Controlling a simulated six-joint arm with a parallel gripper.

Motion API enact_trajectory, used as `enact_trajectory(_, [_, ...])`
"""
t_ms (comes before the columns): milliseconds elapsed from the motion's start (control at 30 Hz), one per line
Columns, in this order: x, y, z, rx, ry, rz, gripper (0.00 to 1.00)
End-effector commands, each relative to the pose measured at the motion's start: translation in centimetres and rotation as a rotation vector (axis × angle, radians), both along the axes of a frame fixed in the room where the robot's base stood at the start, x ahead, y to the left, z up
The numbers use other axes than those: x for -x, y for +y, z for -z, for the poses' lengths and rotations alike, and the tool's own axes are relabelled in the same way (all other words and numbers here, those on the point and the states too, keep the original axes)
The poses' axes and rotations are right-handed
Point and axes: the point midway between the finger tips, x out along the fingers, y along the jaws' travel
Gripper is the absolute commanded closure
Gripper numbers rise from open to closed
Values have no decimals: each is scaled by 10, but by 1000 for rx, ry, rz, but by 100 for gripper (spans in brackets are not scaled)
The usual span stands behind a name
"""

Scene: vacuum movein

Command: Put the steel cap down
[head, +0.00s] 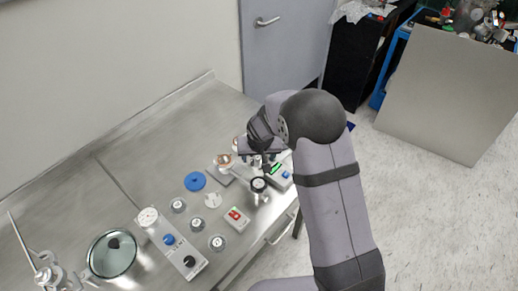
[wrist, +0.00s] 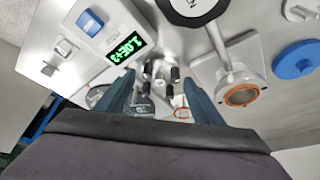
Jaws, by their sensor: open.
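My gripper (head: 258,158) is low over the right part of the steel bench, beside the box with the green display (head: 277,169). In the wrist view its two blue-grey fingers (wrist: 160,92) are apart. Between and just beyond them are shiny metal parts with black-tipped knobs (wrist: 160,72). I cannot tell for sure which of these is the steel cap, or whether a finger touches it. My arm and gripper body hide much of this spot in the head view.
Close by stand a valve with a black handwheel (head: 259,185), a copper-ringed port (head: 225,160) and a red-switch box (head: 236,217). The bench's back left is clear.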

Motion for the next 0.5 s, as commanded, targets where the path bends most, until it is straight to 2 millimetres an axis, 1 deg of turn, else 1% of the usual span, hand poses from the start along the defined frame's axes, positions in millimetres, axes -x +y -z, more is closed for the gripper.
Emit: enact_trajectory(500, [29, 1, -70, -2, -5, -1, 38])
